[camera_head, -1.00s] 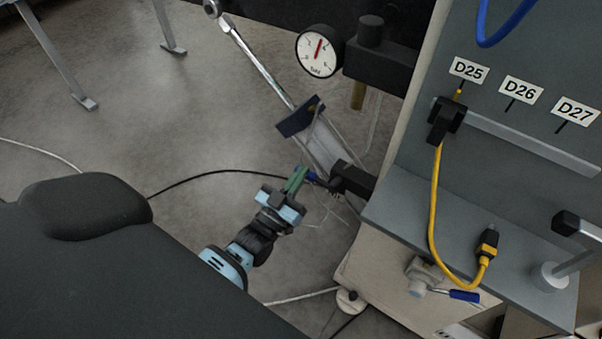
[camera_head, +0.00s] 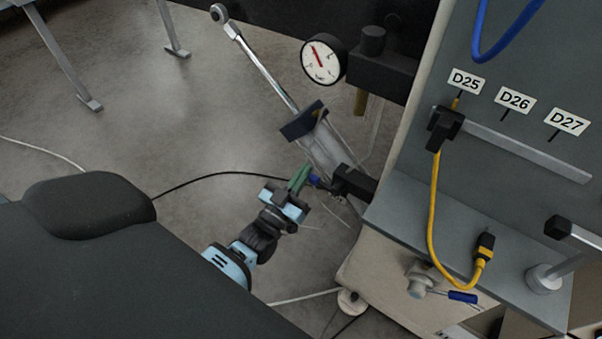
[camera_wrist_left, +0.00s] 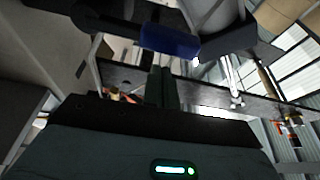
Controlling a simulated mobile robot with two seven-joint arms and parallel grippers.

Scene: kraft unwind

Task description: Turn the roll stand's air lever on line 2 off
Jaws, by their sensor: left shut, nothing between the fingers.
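My left gripper (camera_head: 300,177) shows in the head view with its green fingers shut and nothing between them. A small blue lever handle (camera_head: 314,181) is right beside the fingertips, by the black bracket of the roll stand (camera_head: 352,184). In the left wrist view the blue handle (camera_wrist_left: 170,41) is just beyond the shut fingers (camera_wrist_left: 161,88); I cannot tell whether they touch. The round white gauge (camera_head: 323,61) above has its red needle pointing up and left. My right gripper is not in view.
A grey panel labelled D25, D26 and D27 (camera_head: 515,100) stands at the right, with a yellow cable (camera_head: 434,205) hanging over its ledge. Another blue-handled valve (camera_head: 463,297) is below the ledge. A black cable (camera_head: 215,174) runs behind my gripper. Open floor lies left.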

